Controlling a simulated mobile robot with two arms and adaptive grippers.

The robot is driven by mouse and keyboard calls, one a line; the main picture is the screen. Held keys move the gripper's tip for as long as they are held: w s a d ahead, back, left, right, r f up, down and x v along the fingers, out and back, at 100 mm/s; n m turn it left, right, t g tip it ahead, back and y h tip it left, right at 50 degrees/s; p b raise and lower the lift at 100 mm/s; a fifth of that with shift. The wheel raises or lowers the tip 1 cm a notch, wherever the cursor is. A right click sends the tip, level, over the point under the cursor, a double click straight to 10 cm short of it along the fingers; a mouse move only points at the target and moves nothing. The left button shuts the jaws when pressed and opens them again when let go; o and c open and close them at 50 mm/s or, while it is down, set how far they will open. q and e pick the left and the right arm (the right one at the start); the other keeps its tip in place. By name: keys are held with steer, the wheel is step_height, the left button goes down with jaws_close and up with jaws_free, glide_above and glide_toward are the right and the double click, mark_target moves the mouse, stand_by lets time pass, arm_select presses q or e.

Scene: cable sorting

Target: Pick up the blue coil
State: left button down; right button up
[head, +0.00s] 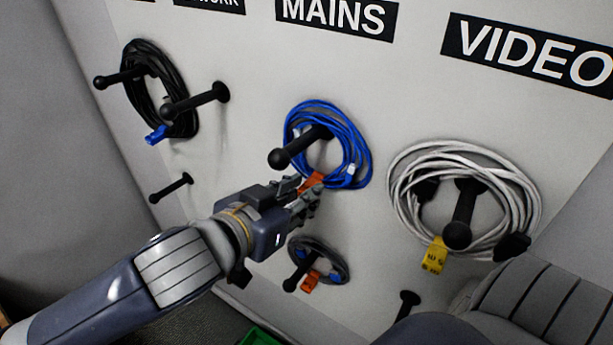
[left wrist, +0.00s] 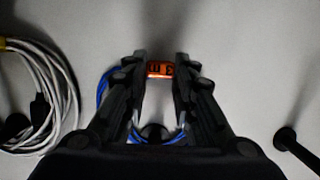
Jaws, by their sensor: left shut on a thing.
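The blue coil (head: 355,150) hangs on a black peg in the middle of the wall panel, below the "MAINS" label. An orange tag (head: 311,183) is at its lower edge. My left gripper (head: 314,194) reaches up from the lower left and is shut on this tag. In the left wrist view the orange tag (left wrist: 160,69) sits between the fingertips, and parts of the blue coil (left wrist: 104,88) show behind the fingers. The fingers hide part of the tag and coil. My right gripper is not in view.
A black coil (head: 184,122) with a blue tag hangs at the left. A white coil (head: 403,165) with a yellow tag hangs at the right. A small dark coil (head: 338,265) hangs just below my left gripper. Bare pegs (head: 171,188) stick out nearby.

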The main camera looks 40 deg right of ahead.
arm_select(q)
step_height(320, 180, up, 7)
steer(key=b, duration=0.3)
steer(key=s+a+b, duration=0.4)
steer(key=a+b, duration=0.1)
steer(key=a, duration=0.4)
steer(key=s+a+b, duration=0.3)
steer(key=a+b, duration=0.2)
steer(key=a, duration=0.4)
steer(key=shift+s+a, duration=0.25)
steer(key=shift+s, duration=0.1)
steer(key=shift+w, duration=0.1)
